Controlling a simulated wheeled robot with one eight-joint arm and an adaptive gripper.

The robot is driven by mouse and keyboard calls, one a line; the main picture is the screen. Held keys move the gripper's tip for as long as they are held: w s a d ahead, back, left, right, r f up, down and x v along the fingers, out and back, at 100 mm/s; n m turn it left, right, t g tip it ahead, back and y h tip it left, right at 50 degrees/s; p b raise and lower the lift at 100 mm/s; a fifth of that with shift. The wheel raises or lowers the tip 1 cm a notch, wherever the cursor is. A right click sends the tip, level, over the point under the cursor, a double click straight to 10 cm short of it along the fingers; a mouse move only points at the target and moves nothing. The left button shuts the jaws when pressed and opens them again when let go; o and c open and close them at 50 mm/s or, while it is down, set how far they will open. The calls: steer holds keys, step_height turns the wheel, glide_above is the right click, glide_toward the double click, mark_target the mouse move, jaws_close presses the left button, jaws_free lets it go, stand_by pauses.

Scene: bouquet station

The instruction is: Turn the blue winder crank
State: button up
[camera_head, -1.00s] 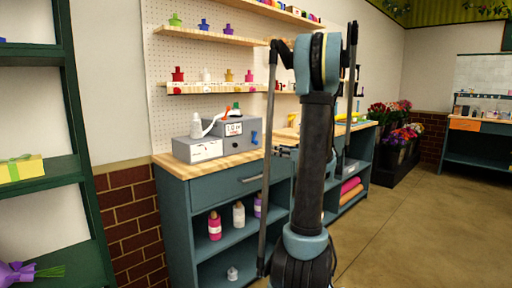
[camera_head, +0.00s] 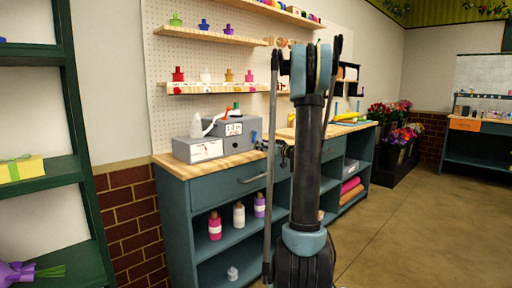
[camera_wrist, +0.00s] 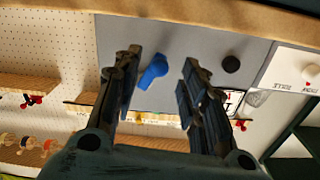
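The blue winder crank (camera_head: 253,137) is a small blue handle on the right side of a grey machine box (camera_head: 236,141) on the wooden counter. In the wrist view the blue crank (camera_wrist: 153,72) shows between my two fingers, against the grey box face. My gripper (camera_wrist: 162,60) is open, with one finger on each side of the crank in the picture. I see a gap on both sides and cannot tell how deep the crank lies between them. In the head view my gripper (camera_head: 281,150) is right of the crank, partly hidden by my arm.
A smaller light box (camera_head: 198,149) adjoins the grey machine on the left. A black knob (camera_wrist: 231,64) sits on the grey face, right of my fingers in the wrist view. Shelves of small coloured items (camera_head: 212,88) hang behind. The floor (camera_head: 420,220) at right is clear.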

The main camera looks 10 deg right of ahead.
steer(key=shift+x, duration=2.25)
jaws_close()
